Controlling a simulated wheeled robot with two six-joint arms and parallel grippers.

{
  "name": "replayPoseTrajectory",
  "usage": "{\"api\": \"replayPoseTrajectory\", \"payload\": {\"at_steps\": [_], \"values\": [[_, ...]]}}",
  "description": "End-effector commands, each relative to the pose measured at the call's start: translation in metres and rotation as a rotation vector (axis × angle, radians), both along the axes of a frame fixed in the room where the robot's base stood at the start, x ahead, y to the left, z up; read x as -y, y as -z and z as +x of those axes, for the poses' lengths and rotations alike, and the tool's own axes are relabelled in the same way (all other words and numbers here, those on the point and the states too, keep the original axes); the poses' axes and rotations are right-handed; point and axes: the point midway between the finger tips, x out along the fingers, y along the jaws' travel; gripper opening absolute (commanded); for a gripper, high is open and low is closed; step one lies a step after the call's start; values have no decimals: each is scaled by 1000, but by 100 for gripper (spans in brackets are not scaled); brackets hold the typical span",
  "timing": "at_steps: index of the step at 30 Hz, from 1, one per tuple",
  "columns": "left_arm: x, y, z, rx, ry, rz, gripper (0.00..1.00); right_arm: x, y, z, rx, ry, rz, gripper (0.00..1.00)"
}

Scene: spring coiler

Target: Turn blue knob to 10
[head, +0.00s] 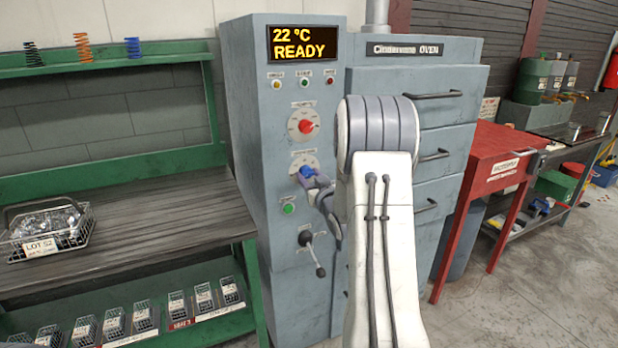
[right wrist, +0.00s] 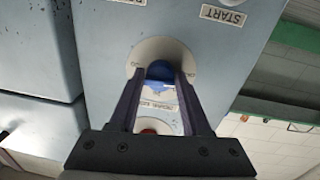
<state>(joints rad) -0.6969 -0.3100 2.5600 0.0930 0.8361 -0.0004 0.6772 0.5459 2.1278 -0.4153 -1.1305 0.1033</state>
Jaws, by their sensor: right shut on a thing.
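The blue knob (head: 307,171) sits on a pale round dial on the front of the grey oven cabinet, below the red knob (head: 306,126). My right gripper (head: 316,182) is at the blue knob, its fingers shut on it. In the right wrist view the blue knob (right wrist: 160,70) shows between the two fingertips of the right gripper (right wrist: 160,82). The fingers hide part of the dial, and I cannot read where the knob points. The display (head: 303,43) reads 22 °C READY. My left gripper is not in view.
A green button (head: 288,208) and a lever (head: 313,254) are below the blue knob. Oven drawers (head: 440,145) are to the right, partly behind my right arm. A green bench with a wire basket (head: 48,232) stands left, and a red table (head: 492,150) right.

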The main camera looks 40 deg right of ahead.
Motion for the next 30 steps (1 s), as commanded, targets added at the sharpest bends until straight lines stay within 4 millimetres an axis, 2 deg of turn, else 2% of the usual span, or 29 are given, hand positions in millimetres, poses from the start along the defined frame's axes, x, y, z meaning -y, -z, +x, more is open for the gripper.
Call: {"api": "replayPoseTrajectory", "payload": {"at_steps": [18,30], "values": [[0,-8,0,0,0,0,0,-2,-1,0,118,-4,505,0],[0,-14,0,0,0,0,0,-2,-1,0,165,-4,700,0]]}}
